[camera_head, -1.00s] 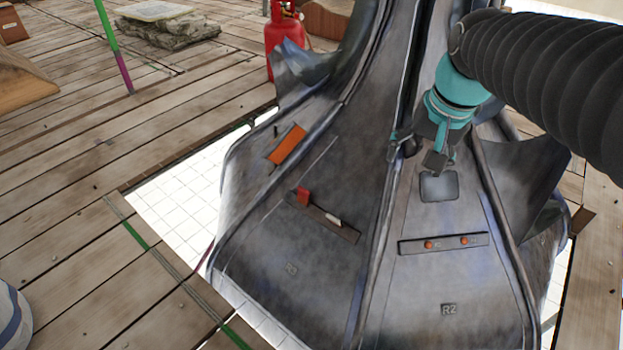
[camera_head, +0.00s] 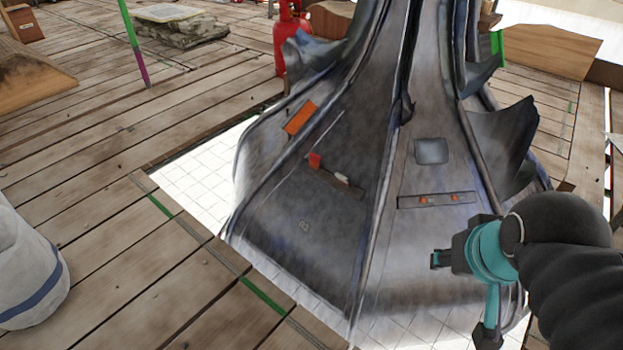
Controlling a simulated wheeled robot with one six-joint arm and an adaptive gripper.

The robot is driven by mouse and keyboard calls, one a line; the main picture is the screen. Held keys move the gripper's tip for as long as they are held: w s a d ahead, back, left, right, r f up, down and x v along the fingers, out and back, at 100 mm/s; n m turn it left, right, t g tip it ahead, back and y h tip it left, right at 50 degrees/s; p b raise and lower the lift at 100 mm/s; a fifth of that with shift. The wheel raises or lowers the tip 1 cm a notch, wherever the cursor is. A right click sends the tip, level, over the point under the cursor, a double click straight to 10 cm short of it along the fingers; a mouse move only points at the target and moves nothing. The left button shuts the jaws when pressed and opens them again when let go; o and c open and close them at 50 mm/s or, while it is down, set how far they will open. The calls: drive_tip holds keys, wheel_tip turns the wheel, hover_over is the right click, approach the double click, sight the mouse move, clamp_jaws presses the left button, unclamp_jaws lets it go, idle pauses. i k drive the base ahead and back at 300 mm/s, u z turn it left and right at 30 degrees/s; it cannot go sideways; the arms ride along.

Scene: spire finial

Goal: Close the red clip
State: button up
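The red clip (camera_head: 315,161) stands up from a dark strip (camera_head: 345,187) on the left facing panel of the grey metal spire (camera_head: 290,215). A white clip (camera_head: 342,177) sits beside it on the same strip, to its right and lower. My gripper (camera_head: 437,259) is at the lower right, in front of the right panel, pointing left. It is well apart from the red clip, below and right of it. The fingers are small and seen from the side, so their opening does not show clearly.
An orange plate (camera_head: 300,117) lies up left of the red clip. A strip with two orange buttons (camera_head: 437,199) is on the right panel. Metal fins (camera_head: 500,135) jut out at the right. A white gap separates spire and wooden planks (camera_head: 110,240).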

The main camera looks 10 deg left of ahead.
sight(314, 162)
drive_tip(key=k, duration=0.3)
drive_tip(key=u, duration=0.7)
drive_tip(key=i, duration=1.05)
drive_tip(key=z, duration=0.2)
